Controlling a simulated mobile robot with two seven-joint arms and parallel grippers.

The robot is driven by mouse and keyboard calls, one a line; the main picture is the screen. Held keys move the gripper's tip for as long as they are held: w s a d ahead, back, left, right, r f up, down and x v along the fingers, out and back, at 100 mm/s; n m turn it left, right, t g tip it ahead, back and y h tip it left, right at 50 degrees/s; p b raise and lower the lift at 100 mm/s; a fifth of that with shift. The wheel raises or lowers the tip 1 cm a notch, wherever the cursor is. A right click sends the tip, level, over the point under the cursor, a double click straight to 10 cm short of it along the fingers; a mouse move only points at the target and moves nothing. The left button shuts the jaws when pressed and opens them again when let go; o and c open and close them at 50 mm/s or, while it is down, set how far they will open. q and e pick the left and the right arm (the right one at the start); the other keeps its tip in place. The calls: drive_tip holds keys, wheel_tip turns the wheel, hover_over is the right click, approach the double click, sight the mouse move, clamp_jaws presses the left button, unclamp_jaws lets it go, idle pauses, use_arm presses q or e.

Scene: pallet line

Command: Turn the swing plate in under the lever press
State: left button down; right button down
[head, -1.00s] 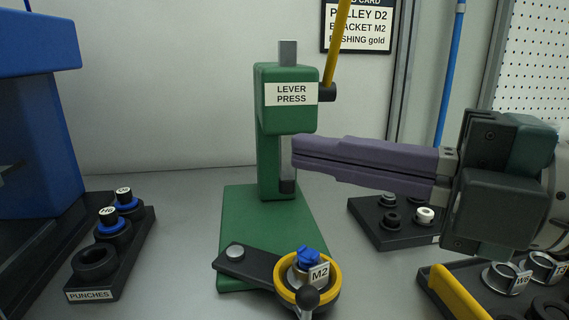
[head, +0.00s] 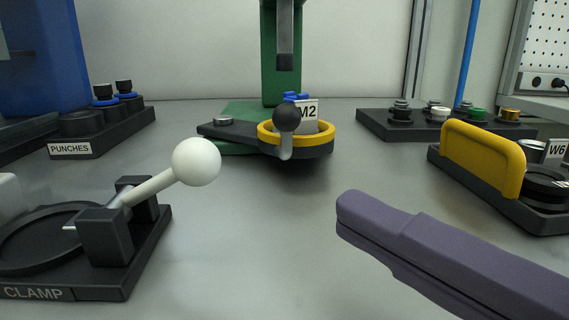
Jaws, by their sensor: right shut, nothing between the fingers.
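The green lever press (head: 281,85) stands at the back centre, its dark-tipped ram (head: 285,45) pointing down; its top is out of view. The swing plate (head: 240,130) is a dark arm pivoted at a silver bolt on its left. Its yellow-ringed seat (head: 325,138) is swung out toward me, in front of the ram. The seat holds a part with blue on top and an M2 tag (head: 306,112). A dark ball knob (head: 287,117) stands at the seat's front. My right gripper (head: 352,208) is shut and empty, in front and to the right of the plate. My left gripper is not in view.
A clamp (head: 105,245) with a white ball handle (head: 195,162) stands at front left. The punches rack (head: 110,128) is at back left. A tray with a yellow handle (head: 482,158) is at right, and a rack of bushings (head: 385,127) behind it. The middle table is clear.

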drive_tip(key=shift+w+a, duration=0.1)
drive_tip(key=shift+w+a+r+p, duration=0.2)
drive_tip(key=shift+w+p, duration=0.2)
drive_tip(key=shift+p, duration=0.05)
drive_tip(key=p+x, duration=0.3)
drive_tip(key=x, duration=0.6)
drive_tip(key=shift+a, duration=0.1)
drive_tip(key=w+d, duration=0.2)
drive_tip(key=shift+w+d+r, duration=0.1)
drive_tip(key=shift+w, duration=0.2)
drive_tip(key=shift+w+d+r, duration=0.1)
drive_tip(key=shift+w+d, duration=0.05)
drive_tip(key=shift+w, duration=0.1)
drive_tip(key=shift+d, duration=0.1)
